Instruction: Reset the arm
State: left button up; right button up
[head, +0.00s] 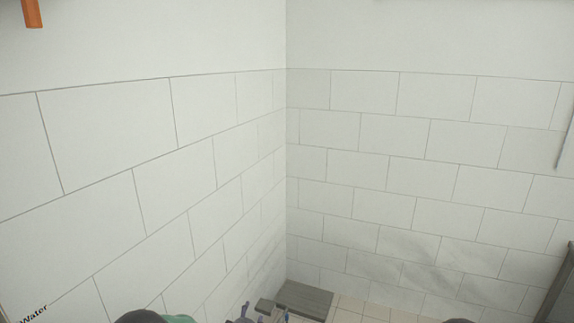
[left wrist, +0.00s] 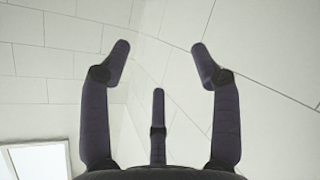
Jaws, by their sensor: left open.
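My left gripper (head: 264,314) shows only in part at the bottom edge of the head view, where its bluish finger parts are cut off by the frame. In the left wrist view the same gripper (left wrist: 158,50) has its dark fingers spread wide apart. A dark rounded part of my left arm also shows low in the head view. My right gripper is not visible.
White tiled walls (head: 365,150) meet in a corner ahead. A grey block (head: 305,299) sits low in the corner on the tiled floor (head: 365,311). An orange piece (head: 32,14) hangs at the top left.

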pick_arm(q)
jog(key=s+d+f+m+g+h+b, duration=0.2)
jog(key=s+f+g, duration=0.5)
jog(key=s+f, duration=1.3)
jog(key=s+f+m+g+b, duration=0.1)
jog(key=s+g, duration=0.1)
jog(key=s, duration=0.9)
jog(key=s+f+m+g+h+b, duration=0.1)
jog(key=s+f+m+g+b, duration=0.1)
jog(key=s, duration=0.8)
jog(key=shift+s+d+f+m+g, duration=0.3)
jog(key=shift+s+d+g, duration=0.15)
jog(key=shift+g, duration=0.35)
